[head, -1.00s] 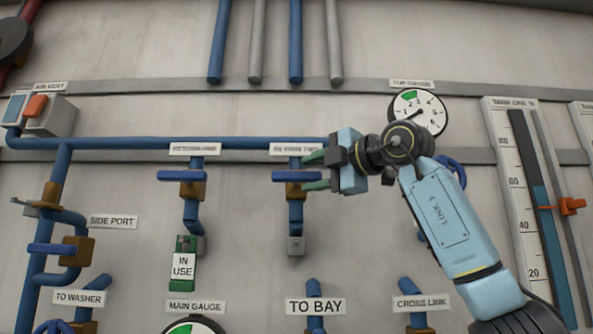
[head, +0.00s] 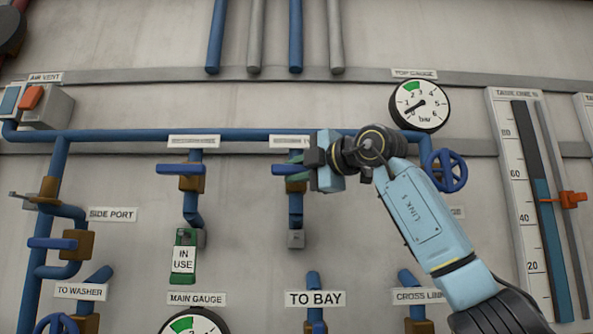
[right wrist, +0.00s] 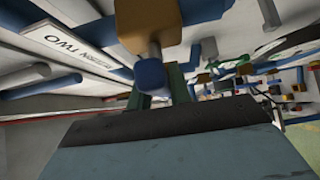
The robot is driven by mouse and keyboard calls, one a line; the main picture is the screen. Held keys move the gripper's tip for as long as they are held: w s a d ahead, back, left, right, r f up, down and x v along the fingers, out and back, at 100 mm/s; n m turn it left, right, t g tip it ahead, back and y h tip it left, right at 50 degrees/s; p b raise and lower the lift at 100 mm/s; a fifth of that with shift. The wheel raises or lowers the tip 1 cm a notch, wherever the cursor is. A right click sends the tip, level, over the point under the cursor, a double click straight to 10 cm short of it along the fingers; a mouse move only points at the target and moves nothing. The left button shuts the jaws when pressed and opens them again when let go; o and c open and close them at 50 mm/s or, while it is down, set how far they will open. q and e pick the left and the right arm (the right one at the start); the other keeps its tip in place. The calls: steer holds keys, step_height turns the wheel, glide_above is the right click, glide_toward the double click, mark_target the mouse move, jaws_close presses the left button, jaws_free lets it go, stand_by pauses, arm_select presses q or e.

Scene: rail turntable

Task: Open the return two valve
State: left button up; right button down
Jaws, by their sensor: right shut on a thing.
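The return two valve has a blue lever (head: 284,169) lying level across its vertical blue pipe (head: 296,208). Its label is partly covered in the head view; in the right wrist view the label (right wrist: 78,48) ends in "TWO". My right gripper (head: 297,171) is shut on the lever's right part, with its green fingers around it. In the right wrist view the lever's blue end (right wrist: 150,73) sits between the fingers, below the brown valve body (right wrist: 148,25). My left gripper is not in view.
A similar valve with a level blue lever (head: 180,168) stands to the left, with a green "IN USE" tag (head: 183,257) below it. The top gauge (head: 419,105) and a blue handwheel (head: 446,170) are close to my right arm.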

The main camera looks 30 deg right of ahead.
steer(key=shift+r+n+g+p, duration=0.1)
steer(key=shift+n+g+p, duration=0.25)
steer(key=shift+p, duration=0.4)
steer(key=n+g+h+p, duration=0.1)
steer(key=n+g+p, duration=0.2)
steer(key=p, duration=0.3)
steer(key=shift+r+h, duration=0.15)
steer(key=shift+h, duration=0.15)
steer(key=shift+g+h+p, duration=0.3)
steer(key=shift+g+p, duration=0.05)
steer(key=shift+p, duration=0.2)
steer(key=shift+n+g+h+p, duration=0.45)
steer(key=shift+n+g+h, duration=0.2)
steer(key=shift+n, duration=0.2)
steer(key=n+g+h, duration=0.1)
steer(key=h, duration=0.1)
steer(key=n+g+h, duration=0.1)
steer(key=g, duration=0.1)
steer(key=shift+f+n+h, duration=0.3)
steer(key=shift+n+h, duration=0.05)
steer(key=shift+n, duration=0.05)
steer(key=c, duration=1.3)
jaws_free()
